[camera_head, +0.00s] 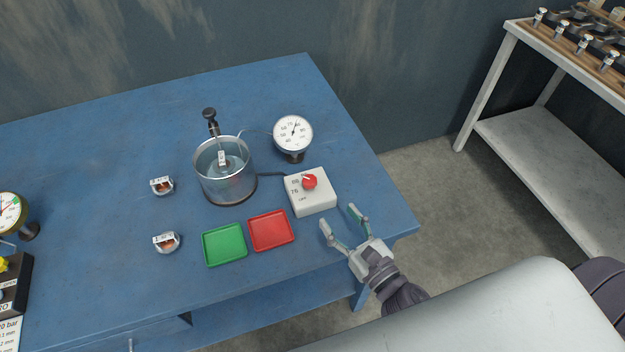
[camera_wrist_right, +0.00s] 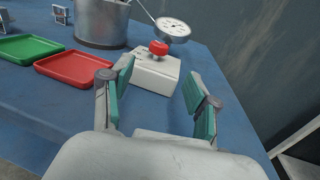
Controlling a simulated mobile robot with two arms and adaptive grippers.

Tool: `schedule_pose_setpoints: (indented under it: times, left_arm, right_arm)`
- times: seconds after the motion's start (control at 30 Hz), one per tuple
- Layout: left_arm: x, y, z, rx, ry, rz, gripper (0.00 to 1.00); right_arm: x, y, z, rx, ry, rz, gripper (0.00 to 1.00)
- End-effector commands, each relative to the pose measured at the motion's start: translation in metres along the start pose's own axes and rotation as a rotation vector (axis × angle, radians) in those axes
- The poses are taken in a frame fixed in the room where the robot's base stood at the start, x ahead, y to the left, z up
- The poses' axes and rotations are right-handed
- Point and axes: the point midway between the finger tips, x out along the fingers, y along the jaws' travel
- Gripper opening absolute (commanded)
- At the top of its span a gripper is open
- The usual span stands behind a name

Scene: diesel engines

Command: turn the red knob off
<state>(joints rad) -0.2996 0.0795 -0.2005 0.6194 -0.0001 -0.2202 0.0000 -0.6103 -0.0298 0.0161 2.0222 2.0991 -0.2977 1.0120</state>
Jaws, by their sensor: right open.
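The red knob (camera_head: 309,181) sits on top of a white control box (camera_head: 315,202) on the blue table. The box face has markings, including "76" and what looks like "OFF". In the right wrist view the knob (camera_wrist_right: 158,47) and box (camera_wrist_right: 153,74) are ahead, beyond the fingertips. My right gripper (camera_head: 340,217) is open and empty, in front of the box near the table's front right edge, apart from the knob. Its two fingers also show in the right wrist view (camera_wrist_right: 158,82). My left gripper is not in view.
A metal pot (camera_head: 226,184) of liquid stands left of the box, and a dial gauge (camera_head: 292,134) stands behind it. A red tray (camera_head: 271,231) and a green tray (camera_head: 224,245) lie front left. Two small labelled parts (camera_head: 162,186) (camera_head: 166,243) lie farther left.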

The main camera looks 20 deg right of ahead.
Motion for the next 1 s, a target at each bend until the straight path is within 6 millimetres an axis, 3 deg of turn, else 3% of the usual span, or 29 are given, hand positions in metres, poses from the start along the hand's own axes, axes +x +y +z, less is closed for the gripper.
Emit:
schedule_pose_setpoints:
  times: [0.3, 0.5, 0.7, 0.97, 1.0]
  left_arm:
    - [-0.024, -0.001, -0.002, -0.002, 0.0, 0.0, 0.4]
    - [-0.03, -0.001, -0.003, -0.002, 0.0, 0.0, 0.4]
    - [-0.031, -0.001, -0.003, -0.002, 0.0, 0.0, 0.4]
    - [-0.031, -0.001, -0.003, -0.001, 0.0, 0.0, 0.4]
    - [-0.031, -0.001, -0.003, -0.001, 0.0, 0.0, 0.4]
  right_arm:
    - [0.07, 0.001, 0.005, -0.004, -0.004, 0.003, 0.6]
    - [0.101, 0.001, 0.003, -0.005, -0.003, 0.003, 0.6]
    - [0.113, 0.001, 0.001, -0.004, -0.001, 0.003, 0.6]
    - [0.113, 0.001, 0.001, -0.005, -0.001, 0.003, 0.6]
    - [0.113, 0.001, 0.001, -0.005, -0.001, 0.003, 0.55]
